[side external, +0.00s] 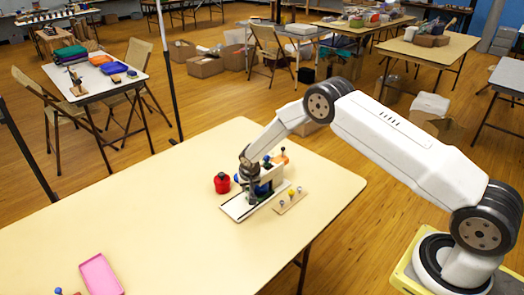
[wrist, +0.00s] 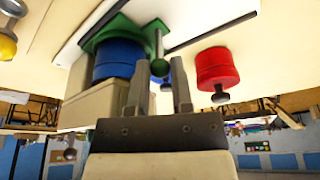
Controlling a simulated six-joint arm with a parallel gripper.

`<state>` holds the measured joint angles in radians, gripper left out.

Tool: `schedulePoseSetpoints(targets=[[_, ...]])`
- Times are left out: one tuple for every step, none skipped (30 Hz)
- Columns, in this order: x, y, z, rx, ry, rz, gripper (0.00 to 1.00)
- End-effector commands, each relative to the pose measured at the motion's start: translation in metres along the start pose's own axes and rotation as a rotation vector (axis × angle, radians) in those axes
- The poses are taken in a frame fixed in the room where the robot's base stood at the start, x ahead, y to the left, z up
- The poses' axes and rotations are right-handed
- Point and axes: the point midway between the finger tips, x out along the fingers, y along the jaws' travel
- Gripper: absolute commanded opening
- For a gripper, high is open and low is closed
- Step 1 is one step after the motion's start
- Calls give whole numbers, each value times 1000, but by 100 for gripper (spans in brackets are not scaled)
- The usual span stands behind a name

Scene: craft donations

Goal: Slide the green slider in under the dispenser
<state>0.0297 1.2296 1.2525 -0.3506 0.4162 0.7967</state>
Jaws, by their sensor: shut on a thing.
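The green slider (wrist: 120,34) is a flat green piece with a round-tipped post. In the wrist view, my gripper (wrist: 160,76) has its fingers on either side of the post and is shut on it. A blue round piece (wrist: 118,62) sits against the green plate. The pale block of the dispenser (wrist: 92,106) is beside the blue piece, partly behind my gripper. In the side view, my gripper (side external: 251,194) is low at the dispenser (side external: 271,177), above its pale base (side external: 238,208). The slider is mostly hidden there, so its depth under the dispenser is unclear.
A red knobbed piece (side external: 222,184) stands left of my gripper; the wrist view shows it too (wrist: 217,68). A wooden strip with several knobs (side external: 291,201) lies at the right. An orange piece (side external: 281,158) is behind. A pink tray (side external: 100,275) lies front left; the table between is clear.

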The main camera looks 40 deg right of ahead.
Motion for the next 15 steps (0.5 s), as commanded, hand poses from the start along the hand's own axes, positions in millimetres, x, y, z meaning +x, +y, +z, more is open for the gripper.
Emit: schedulePoseSetpoints(targets=[[0, 2, -1, 1, 1, 2, 0], [0, 2, -1, 2, 1, 2, 0], [0, 2, -2, 2, 1, 2, 0], [0, 2, -2, 2, 1, 2, 34], [0, 2, -2, 2, 1, 2, 43], [0, 2, -2, 2, 1, 2, 56], [0, 2, -2, 2, 1, 2, 57], [0, 2, -1, 2, 1, 2, 57], [0, 2, -1, 2, 1, 2, 57], [0, 3, -1, 2, 0, 3, 57], [0, 3, -1, 2, 0, 3, 57], [0, 3, -1, 2, 0, 3, 57], [0, 3, -1, 2, 0, 3, 57], [0, 3, -1, 3, 0, 3, 57], [0, 3, -2, 3, 0, 4, 57]])
